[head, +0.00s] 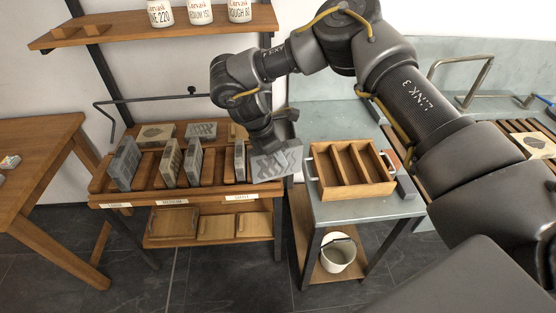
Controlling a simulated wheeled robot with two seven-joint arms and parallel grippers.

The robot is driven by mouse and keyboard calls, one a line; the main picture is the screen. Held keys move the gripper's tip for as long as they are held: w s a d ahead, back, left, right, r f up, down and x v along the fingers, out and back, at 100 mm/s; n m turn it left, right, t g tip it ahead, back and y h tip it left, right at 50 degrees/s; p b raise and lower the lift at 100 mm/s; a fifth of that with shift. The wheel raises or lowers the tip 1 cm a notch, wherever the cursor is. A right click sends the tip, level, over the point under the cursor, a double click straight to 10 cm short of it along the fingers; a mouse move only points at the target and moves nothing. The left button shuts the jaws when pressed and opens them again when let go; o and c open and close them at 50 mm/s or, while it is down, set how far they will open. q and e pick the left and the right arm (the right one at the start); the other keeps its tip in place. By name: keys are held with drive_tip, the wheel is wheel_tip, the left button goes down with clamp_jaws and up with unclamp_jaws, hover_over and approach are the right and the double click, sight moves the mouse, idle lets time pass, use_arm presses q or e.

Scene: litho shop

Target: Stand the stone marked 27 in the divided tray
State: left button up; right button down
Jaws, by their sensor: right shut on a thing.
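My right gripper (273,146) reaches down from the upper right and is shut on a grey patterned stone (277,163). It holds the stone at the right end of the wooden rack, left of the divided tray. I cannot read a number on the stone. The divided tray (388,184) is wooden with metal handles and several long compartments that look empty. It sits on a grey-topped stand. My left gripper is not in view.
The wooden rack (150,196) holds several upright stones (124,163). A shelf (120,27) with white tubs (199,11) hangs above it. A brick-red and grey object (392,158) lies close right of the tray. A bucket (338,255) stands below.

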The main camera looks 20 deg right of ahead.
drive_tip(key=w+d+r+n+t+y+p, duration=0.1)
drive_tip(key=d+n+p, duration=0.4)
drive_tip(key=d, duration=0.6)
drive_tip(key=w+d+r+n+t+y+p, duration=0.1)
drive_tip(key=w+d+n+t+y+p, duration=0.1)
drive_tip(key=d+n, duration=0.8)
drive_tip(key=w+d+t+p, duration=0.1)
drive_tip(key=w+p, duration=0.1)
drive_tip(key=shift+d+r+t+p, duration=0.15)
drive_tip(key=shift+d+t+p, duration=0.15)
drive_tip(key=shift+t+p, duration=0.1)
drive_tip(key=shift+f, duration=0.2)
wheel_tip(320, 180, down, 16)
drive_tip(key=b, duration=1.3)
drive_tip(key=shift+r, duration=0.25)
drive_tip(key=shift+f, duration=0.25)
